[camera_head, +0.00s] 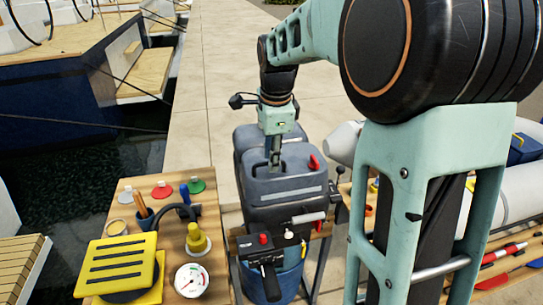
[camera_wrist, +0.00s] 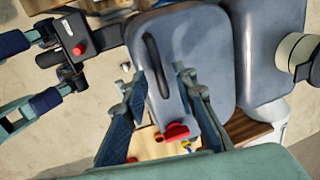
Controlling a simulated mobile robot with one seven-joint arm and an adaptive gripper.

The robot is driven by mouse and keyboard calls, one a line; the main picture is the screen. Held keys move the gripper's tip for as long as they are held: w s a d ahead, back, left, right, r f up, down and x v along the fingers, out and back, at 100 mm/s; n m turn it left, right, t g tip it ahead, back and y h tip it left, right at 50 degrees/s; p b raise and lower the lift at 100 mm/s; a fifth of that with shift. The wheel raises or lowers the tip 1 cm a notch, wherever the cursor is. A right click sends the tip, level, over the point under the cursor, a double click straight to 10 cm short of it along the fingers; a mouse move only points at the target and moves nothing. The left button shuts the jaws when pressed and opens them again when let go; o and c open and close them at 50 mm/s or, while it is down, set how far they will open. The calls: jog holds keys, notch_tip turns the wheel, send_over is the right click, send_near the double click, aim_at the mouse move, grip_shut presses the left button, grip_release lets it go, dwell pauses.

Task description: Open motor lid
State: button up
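The grey-blue motor lid (camera_head: 285,187) tops the outboard motor in the middle of the head view. It looks shut. A red latch (camera_head: 315,162) sits at its right side. In the wrist view the lid (camera_wrist: 195,45) has a dark handle slot (camera_wrist: 157,66), and the red latch (camera_wrist: 172,132) is low between my fingers. My gripper (camera_head: 274,163) is over the lid, pointing down. In the wrist view my gripper (camera_wrist: 158,78) is open and empty, with one finger on each side of the slot. I cannot tell whether the fingertips touch the lid.
The tiller with a red button (camera_head: 264,239) sticks out in front, above a blue bucket (camera_head: 288,285). Another table with tools (camera_head: 500,250) stands at right. Water and boats lie far left.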

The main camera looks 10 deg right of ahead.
grip_shut()
jog(key=shift+r, duration=0.15)
